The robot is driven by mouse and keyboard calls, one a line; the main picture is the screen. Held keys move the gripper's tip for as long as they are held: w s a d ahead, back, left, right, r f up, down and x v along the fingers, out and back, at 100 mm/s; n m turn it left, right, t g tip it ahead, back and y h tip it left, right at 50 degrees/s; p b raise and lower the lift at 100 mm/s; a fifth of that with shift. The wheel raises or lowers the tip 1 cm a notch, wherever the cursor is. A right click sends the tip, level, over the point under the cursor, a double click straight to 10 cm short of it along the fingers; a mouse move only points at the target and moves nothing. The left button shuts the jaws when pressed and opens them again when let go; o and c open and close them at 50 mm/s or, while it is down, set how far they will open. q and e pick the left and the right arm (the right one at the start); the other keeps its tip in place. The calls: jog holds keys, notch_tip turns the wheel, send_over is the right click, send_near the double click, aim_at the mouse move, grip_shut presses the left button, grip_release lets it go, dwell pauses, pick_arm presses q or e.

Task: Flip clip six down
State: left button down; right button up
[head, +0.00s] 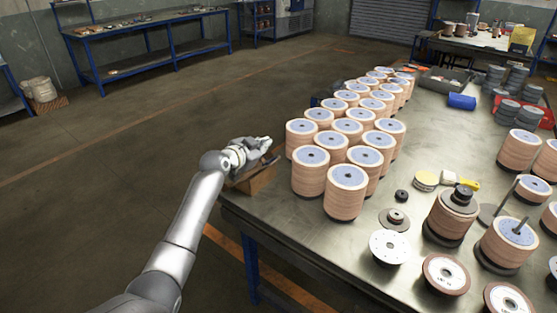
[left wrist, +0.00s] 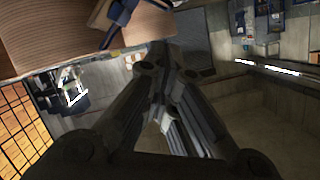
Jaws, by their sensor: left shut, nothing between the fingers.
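My left gripper (head: 266,148) is beside the near-left edge of the table, over a brown wooden block (head: 258,180). In the left wrist view its dark fingers (left wrist: 172,62) come together, shut and empty. A brown wooden surface (left wrist: 60,30) fills the upper left there, with a dark blue part (left wrist: 120,14) on it that may be a clip. I cannot tell whether this is clip six or which way it is turned. The gripper hides part of the block in the head view. My right gripper is not in view.
Stacks of flap discs (head: 346,190) stand in rows on the metal table (head: 300,235), right of my left gripper. Loose discs (head: 389,247), a yellow-handled brush (head: 458,181) and a blue box (head: 462,102) lie farther right. The floor left of the table is open.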

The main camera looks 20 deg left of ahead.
pick_arm(q)
jog(key=shift+r+p, duration=0.6)
jog(key=shift+r, duration=0.35)
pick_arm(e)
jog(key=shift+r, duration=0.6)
